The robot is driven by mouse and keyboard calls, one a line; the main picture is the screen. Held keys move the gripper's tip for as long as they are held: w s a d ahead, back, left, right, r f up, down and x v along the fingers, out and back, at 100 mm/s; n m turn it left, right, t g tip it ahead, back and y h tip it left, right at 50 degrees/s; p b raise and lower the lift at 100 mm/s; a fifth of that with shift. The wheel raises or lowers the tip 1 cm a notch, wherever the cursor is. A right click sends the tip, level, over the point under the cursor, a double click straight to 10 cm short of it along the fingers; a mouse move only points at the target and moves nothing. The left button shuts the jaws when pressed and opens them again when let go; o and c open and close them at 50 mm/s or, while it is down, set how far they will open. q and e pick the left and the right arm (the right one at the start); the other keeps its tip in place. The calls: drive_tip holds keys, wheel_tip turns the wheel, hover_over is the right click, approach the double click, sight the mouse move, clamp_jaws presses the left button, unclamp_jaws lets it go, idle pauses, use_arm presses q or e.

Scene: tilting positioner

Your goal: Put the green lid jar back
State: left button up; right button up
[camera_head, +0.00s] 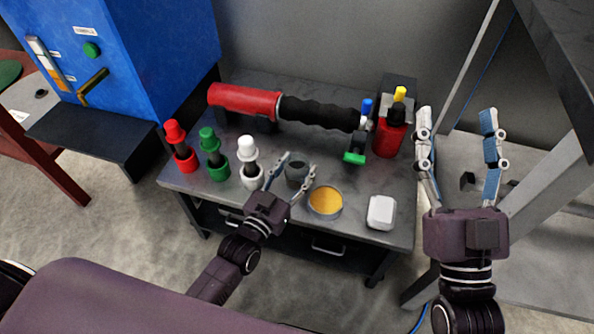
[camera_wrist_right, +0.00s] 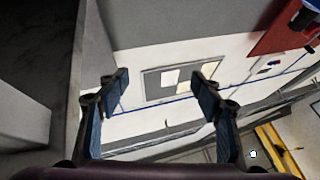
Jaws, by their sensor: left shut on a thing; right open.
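My left gripper (camera_head: 293,177) is over the front part of the grey workbench, with its fingers on either side of a small dark grey round jar-like thing (camera_head: 297,172). It is shut on this thing; no green lid shows on it, and I cannot tell if it is lifted off the bench. A green-topped container (camera_head: 214,157) with a dark middle and green base stands upright to the left, between a red one (camera_head: 180,148) and a white one (camera_head: 248,163). My right gripper (camera_head: 456,122) is open and empty, right of the bench; its fingers also show in the right wrist view (camera_wrist_right: 161,90).
A round dish with orange contents (camera_head: 325,202) and a white box (camera_head: 382,212) are at the bench's front right. A red and black tool (camera_head: 283,108) lies along the back. A red bottle (camera_head: 390,135) stands at the back right. A blue cabinet (camera_head: 140,40) is left.

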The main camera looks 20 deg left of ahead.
use_arm(q)
drive_tip(key=c, duration=0.4)
drive_tip(key=shift+o, duration=0.2)
drive_tip(key=shift+r, duration=0.1)
